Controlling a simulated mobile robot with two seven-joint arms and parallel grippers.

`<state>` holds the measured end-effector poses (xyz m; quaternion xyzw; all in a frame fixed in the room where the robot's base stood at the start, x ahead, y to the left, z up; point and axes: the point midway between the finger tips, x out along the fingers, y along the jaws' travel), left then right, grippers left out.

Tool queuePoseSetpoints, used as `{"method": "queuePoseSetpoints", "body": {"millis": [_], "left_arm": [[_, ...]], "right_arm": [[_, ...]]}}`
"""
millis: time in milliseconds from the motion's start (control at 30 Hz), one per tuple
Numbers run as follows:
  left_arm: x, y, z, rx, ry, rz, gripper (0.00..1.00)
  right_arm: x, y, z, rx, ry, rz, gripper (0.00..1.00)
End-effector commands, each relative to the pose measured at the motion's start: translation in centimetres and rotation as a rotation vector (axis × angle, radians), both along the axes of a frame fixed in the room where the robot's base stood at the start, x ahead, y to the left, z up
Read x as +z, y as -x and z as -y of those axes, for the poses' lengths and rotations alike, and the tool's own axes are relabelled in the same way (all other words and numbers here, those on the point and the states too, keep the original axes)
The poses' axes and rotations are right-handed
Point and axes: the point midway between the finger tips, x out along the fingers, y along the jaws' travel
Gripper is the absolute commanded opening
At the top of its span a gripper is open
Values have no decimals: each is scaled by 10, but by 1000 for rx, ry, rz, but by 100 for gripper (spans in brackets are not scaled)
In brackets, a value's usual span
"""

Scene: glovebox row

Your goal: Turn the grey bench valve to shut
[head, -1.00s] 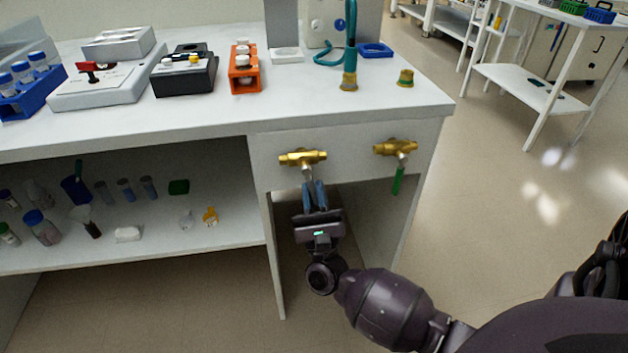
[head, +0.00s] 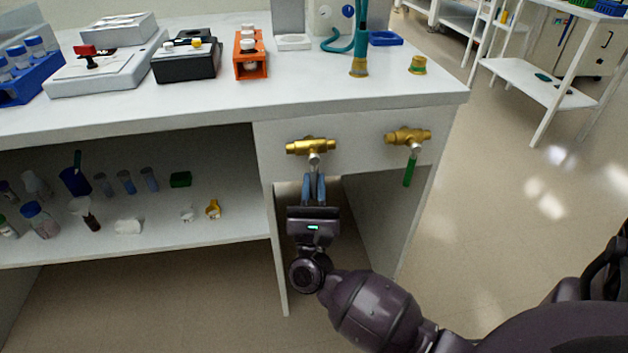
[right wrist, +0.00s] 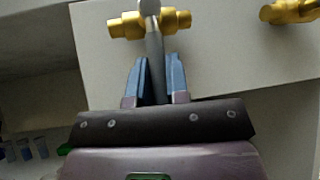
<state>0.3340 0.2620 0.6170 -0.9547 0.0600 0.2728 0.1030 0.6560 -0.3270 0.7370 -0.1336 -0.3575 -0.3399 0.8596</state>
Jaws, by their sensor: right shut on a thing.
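The grey bench valve is a brass body (head: 311,146) on the bench's front panel, with a grey lever (head: 314,162) hanging nearly straight down from it. My right gripper (head: 314,187) is below the body, its blue fingers shut on the lever's lower part. In the right wrist view the grey lever (right wrist: 155,62) runs between the two fingers (right wrist: 156,80) up to the brass body (right wrist: 126,24); its lower end is hidden by the gripper. My left gripper is not in view.
A second brass valve (head: 408,137) with a green lever (head: 410,171) hanging down is to the right on the same panel. A side panel (head: 278,235) of the bench is just left of my gripper. The shelf (head: 150,240) at left holds bottles and small vessels. Open floor lies at right.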

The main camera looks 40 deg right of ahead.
Motion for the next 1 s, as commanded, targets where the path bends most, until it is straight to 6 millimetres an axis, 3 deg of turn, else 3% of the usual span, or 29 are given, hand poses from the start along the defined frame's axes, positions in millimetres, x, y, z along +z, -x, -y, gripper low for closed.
{"method": "queuePoseSetpoints", "body": {"millis": [33, 67, 200, 733, 1000], "left_arm": [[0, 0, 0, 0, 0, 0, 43], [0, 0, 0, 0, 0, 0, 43], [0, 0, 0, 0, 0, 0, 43], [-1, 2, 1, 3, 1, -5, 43], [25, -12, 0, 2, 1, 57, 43]], "right_arm": [[0, 0, 0, 3, -5, 2, 0], [0, 0, 0, 3, -5, 2, 20], [0, 0, 0, 2, -3, 2, 41], [1, 0, 0, 1, 4, -3, 41], [9, 5, 10, 0, 147, -81, 41]]}}
